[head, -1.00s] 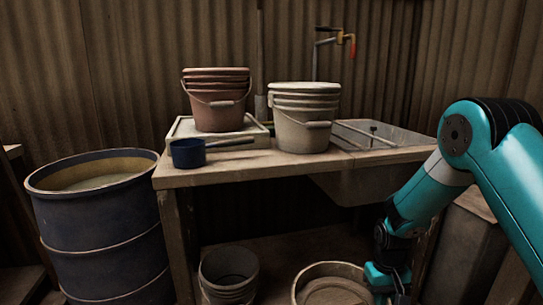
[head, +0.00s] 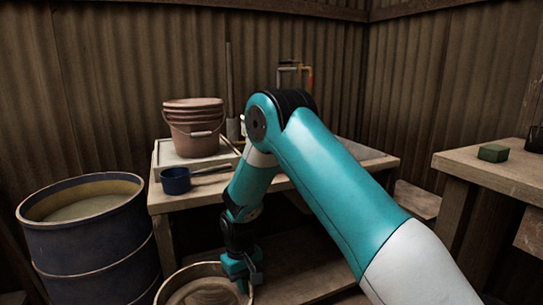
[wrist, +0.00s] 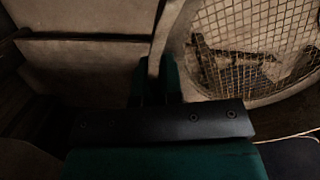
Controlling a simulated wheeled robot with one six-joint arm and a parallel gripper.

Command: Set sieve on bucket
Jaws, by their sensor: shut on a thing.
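The sieve (head: 190,272) is a round wooden-rimmed pan, low in front of the table in the head view, cut off by the bottom edge. In the wrist view its wire mesh (wrist: 255,40) fills the upper right. My gripper (head: 243,272) is shut on the sieve's rim at its right side; in the wrist view the rim runs up from between the fingers (wrist: 158,82). My arm hides the place where a pale bucket stood. The bucket under the table does not show now.
A wooden table (head: 165,202) spans the middle, with a pale tray (head: 160,155) and a blue dipper (head: 175,181) on it. A blue barrel (head: 90,250) stands at the left. A second bench (head: 490,170) at the right carries a green block (head: 493,153).

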